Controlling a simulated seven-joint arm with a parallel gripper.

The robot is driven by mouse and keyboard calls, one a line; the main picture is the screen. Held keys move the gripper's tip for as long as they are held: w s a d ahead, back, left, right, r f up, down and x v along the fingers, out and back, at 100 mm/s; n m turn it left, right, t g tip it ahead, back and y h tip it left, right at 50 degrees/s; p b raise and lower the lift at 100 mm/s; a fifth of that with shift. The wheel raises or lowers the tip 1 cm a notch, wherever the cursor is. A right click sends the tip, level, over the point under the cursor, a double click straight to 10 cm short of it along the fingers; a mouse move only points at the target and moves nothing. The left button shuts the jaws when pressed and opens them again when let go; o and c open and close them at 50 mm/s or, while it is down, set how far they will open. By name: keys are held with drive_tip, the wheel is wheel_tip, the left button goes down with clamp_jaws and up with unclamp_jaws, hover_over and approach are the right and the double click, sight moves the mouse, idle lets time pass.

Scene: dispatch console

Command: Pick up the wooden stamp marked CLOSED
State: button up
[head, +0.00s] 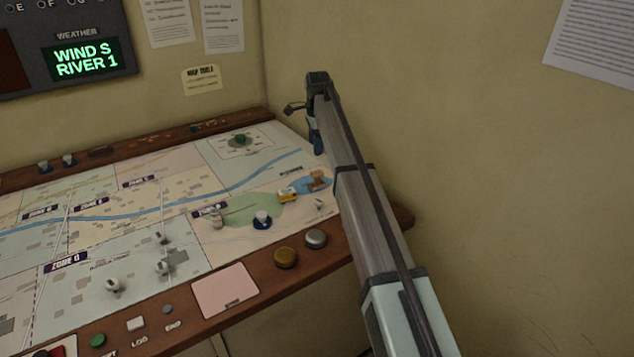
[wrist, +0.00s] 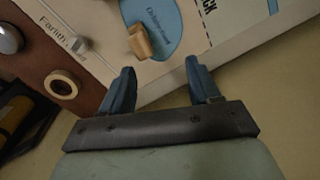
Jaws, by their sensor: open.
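A small wooden block (head: 316,175), which looks like the stamp, stands on the blue lake patch near the right end of the map board. In the wrist view the wooden block (wrist: 140,41) is ahead of the fingers, a little left of the middle between them. I cannot read any marking on it. My gripper (head: 317,139) is above the board's back right part, near the wall. In the wrist view my gripper (wrist: 161,68) is open, with two blue fingers apart and nothing between them. The fingers do not touch the block.
A brass knob (head: 285,257) and a silver knob (head: 316,238) sit on the wooden rim. A ring (wrist: 60,84) is on the rim. The wall is close behind.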

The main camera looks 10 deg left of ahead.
drive_tip(key=s+d+n+g, duration=0.1)
drive_tip(key=s+n, duration=0.1)
hover_over(317, 183)
drive_tip(key=shift+n+h, duration=0.3)
drive_tip(key=shift+n, duration=0.1)
drive_tip(key=f, duration=0.8)
drive_tip(key=shift+w+f, duration=0.2)
drive_tip(key=shift+f, duration=0.15)
drive_tip(key=shift+w+a+f, duration=0.1)
drive_tip(key=shift+w+f, duration=0.05)
drive_tip(key=shift+f, duration=1.2)
drive_tip(key=shift+w+f, duration=0.1)
drive_tip(key=shift+f, duration=1.25)
drive_tip(key=c, duration=1)
